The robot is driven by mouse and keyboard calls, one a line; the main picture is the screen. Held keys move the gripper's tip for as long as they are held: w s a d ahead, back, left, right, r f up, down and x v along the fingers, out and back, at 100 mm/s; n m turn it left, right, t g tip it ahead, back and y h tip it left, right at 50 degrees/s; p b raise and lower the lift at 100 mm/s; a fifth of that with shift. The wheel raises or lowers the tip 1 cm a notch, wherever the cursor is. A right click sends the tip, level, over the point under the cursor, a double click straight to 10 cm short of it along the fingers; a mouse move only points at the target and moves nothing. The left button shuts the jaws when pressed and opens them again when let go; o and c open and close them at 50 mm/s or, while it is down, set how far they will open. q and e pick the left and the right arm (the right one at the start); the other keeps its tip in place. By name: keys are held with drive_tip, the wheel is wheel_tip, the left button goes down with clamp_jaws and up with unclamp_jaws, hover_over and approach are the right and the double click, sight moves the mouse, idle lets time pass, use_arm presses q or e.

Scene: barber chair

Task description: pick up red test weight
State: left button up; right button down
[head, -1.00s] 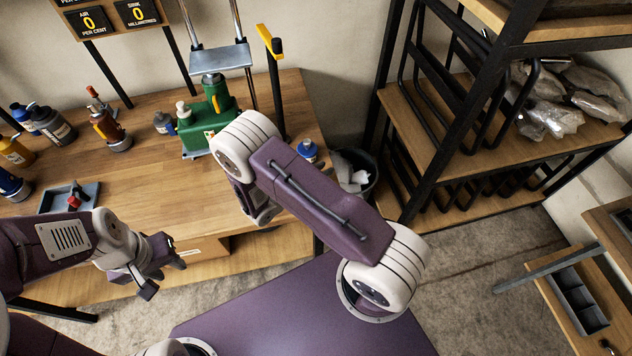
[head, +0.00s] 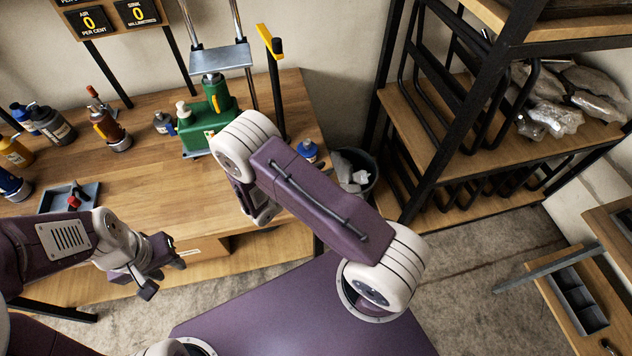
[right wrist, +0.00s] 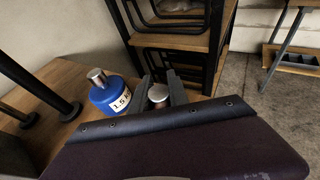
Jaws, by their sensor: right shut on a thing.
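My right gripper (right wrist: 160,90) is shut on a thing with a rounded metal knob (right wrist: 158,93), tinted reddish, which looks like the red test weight. Its body is hidden below the knob by my own wrist. In the head view my right arm covers that gripper and what it holds. A blue test weight (right wrist: 114,98) with a silver knob and a "1.5" label stands on the bench just left of the gripper; it also shows in the head view (head: 308,150). My left gripper (head: 163,277) is open and empty in front of the bench.
The wooden bench (head: 150,205) holds a green device (head: 207,128), several bottles at the left and a grey tray (head: 52,199) with a red-knobbed item. A dark bin (head: 370,180) and a black-framed shelf (head: 400,105) stand to the right. The bench's middle is clear.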

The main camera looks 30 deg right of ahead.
drive_tip(key=shift+d, duration=0.1)
idle(0.4)
drive_tip(key=shift+r, duration=0.1)
drive_tip(key=shift+w+r, duration=0.15)
drive_tip(key=shift+r, duration=0.4)
wheel_tip(320, 180, up, 3)
drive_tip(key=shift+f, duration=0.1)
drive_tip(key=s+r+p, duration=0.3)
drive_tip(key=s+r, duration=0.4)
drive_tip(key=s, duration=0.4)
drive_tip(key=shift+s, duration=0.4)
